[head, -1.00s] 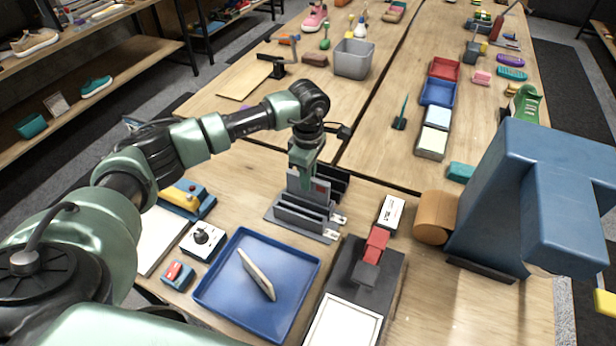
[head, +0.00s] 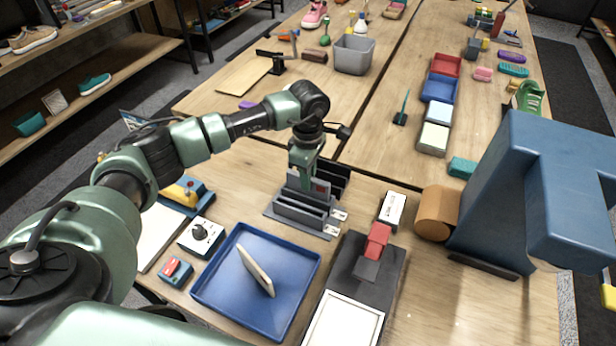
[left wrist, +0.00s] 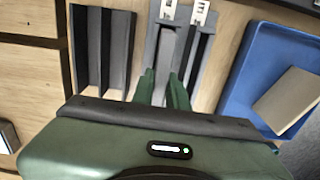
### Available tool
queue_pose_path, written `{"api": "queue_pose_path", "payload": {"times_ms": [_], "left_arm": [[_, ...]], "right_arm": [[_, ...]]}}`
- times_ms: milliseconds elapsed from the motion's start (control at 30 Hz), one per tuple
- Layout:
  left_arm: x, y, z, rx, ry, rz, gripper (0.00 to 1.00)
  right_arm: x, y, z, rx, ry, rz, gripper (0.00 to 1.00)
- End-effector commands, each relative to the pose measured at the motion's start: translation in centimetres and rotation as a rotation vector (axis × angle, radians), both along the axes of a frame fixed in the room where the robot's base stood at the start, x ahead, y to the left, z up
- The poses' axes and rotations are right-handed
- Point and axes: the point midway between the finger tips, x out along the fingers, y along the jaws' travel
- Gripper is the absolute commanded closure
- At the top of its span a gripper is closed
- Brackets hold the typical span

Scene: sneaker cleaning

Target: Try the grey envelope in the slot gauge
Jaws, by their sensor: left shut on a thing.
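The grey slot gauge (head: 290,214) stands on the near table, with upright dividers and white tags at its right end. My left gripper (head: 304,176) points down over it, shut on the grey envelope (head: 321,187), which carries a red mark. The envelope stands upright at the gauge's back dividers, its lower edge hidden. In the left wrist view my fingers (left wrist: 163,90) reach to the gauge (left wrist: 203,60), with the envelope (left wrist: 167,48) between them along a slot. I cannot tell how deep it sits. My right gripper is not in view.
A black ridged rack (head: 336,172) stands close behind the gauge. A blue tray (head: 215,285) holding a beige slab (head: 256,270) lies in front. A dark stand with a red block (head: 377,240) is at right, near a large blue machine (head: 500,190).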

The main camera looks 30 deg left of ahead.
Motion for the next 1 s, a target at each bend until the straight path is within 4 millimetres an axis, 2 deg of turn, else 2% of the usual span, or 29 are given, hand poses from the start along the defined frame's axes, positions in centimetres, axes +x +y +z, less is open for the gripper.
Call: {"api": "queue_pose_path", "payload": {"times_ms": [1000], "left_arm": [[0.0, 0.0, -2.0, 0.000, 0.000, 0.000, 1.00]], "right_arm": [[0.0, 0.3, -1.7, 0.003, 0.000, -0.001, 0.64]]}}
